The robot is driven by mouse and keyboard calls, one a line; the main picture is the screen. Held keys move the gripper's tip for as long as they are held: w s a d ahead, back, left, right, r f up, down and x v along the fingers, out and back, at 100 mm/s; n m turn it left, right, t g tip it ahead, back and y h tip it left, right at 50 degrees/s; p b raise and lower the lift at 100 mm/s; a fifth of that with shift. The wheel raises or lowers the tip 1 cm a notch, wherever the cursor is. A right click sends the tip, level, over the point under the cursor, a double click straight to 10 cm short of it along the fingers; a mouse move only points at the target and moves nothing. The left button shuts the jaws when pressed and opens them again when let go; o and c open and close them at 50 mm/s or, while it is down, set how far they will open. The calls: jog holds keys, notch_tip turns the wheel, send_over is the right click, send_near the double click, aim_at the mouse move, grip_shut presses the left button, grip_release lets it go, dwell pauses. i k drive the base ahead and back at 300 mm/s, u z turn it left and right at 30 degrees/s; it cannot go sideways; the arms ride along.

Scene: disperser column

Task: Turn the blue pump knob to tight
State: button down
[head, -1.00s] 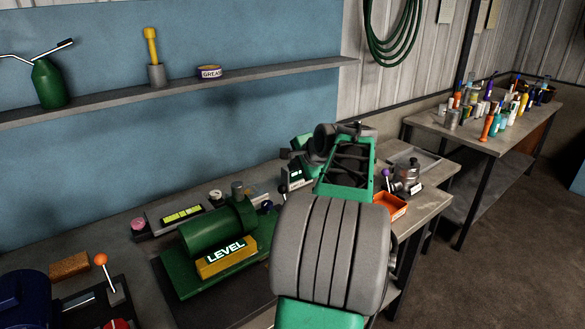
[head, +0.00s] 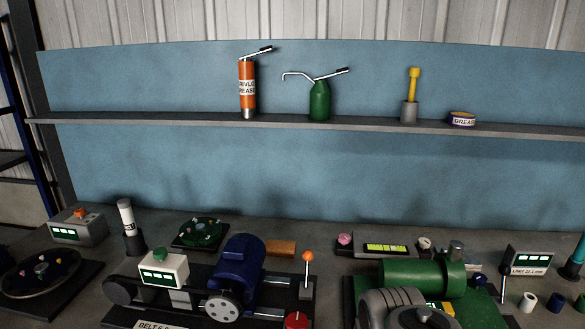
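A green cylindrical machine (head: 425,274), which looks like the pump, sits on a green base at the lower right of the head view. A small dark blue round knob (head: 480,279) shows at the right of its body. I cannot tell how tight this knob is or make out any marking on it. A grey ribbed part of my arm rises from the bottom edge in front of the machine and hides part of it. My gripper's fingertips do not show.
Left of the pump stand a blue motor (head: 236,272), an orange-topped lever (head: 308,262) and a red knob (head: 296,320). A small display (head: 529,261) stands at right, near white and blue cylinders. A shelf (head: 200,120) with grease tools crosses the blue wall.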

aim_at(479, 279)
jog(key=k, duration=1.05)
jog(key=z, duration=0.9)
jog(key=i, duration=1.2)
jog(key=u, duration=0.5)
jog(key=k, duration=1)
jog(key=u, duration=1.25)
jog(key=i, duration=0.85)
jog(key=z, duration=1.45)
